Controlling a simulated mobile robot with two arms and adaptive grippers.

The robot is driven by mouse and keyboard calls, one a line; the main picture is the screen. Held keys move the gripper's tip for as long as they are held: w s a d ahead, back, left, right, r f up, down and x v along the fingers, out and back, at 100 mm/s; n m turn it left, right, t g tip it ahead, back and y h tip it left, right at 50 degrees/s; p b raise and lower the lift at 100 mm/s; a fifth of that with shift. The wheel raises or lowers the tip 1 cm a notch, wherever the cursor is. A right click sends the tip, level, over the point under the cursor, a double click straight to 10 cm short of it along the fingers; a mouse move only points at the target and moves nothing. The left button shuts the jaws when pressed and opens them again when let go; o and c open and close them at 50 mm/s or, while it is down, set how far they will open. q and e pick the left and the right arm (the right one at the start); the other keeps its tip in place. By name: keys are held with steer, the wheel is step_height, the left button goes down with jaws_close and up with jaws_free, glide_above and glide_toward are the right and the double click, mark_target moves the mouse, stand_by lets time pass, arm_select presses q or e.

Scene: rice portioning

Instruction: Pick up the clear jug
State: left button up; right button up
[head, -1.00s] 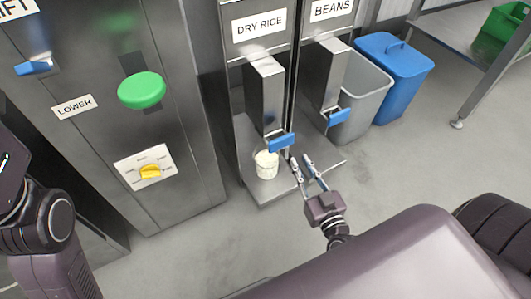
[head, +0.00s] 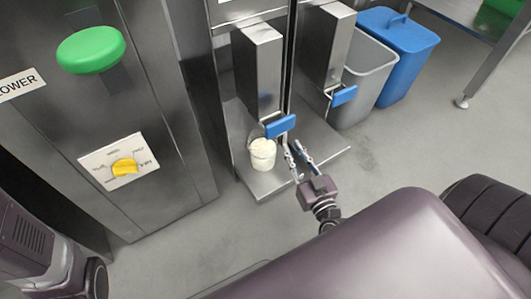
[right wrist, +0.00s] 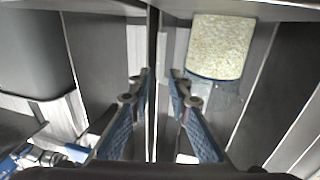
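The clear jug (head: 262,155) holds white rice and stands upright on the metal shelf under the dry rice dispenser's spout. In the right wrist view, the jug (right wrist: 218,93) is at the upper right, its rice showing pale and grainy. My right gripper (head: 293,147) is just right of the jug in the head view, its two fingers apart with nothing between them. In the wrist view, the fingers (right wrist: 159,76) point forward with a narrow gap, left of the jug. My left arm is at the lower left of the head view; its gripper is out of view.
A grey bin (head: 365,85) and a blue bin (head: 398,58) stand to the right. A steel cabinet with a green button (head: 91,50) and yellow knob (head: 125,167) stands left.

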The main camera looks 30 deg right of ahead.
mark_target(286, 138)
steer(key=w+b, duration=0.1)
steer(key=w, duration=0.1)
steer(key=w+b, duration=0.2)
steer(key=w, duration=0.1)
steer(key=shift+w+d+f+b, duration=0.35)
steer(key=shift+b, duration=0.05)
steer(key=shift+w, duration=0.35)
steer(key=shift+r, duration=0.1)
jaws_close()
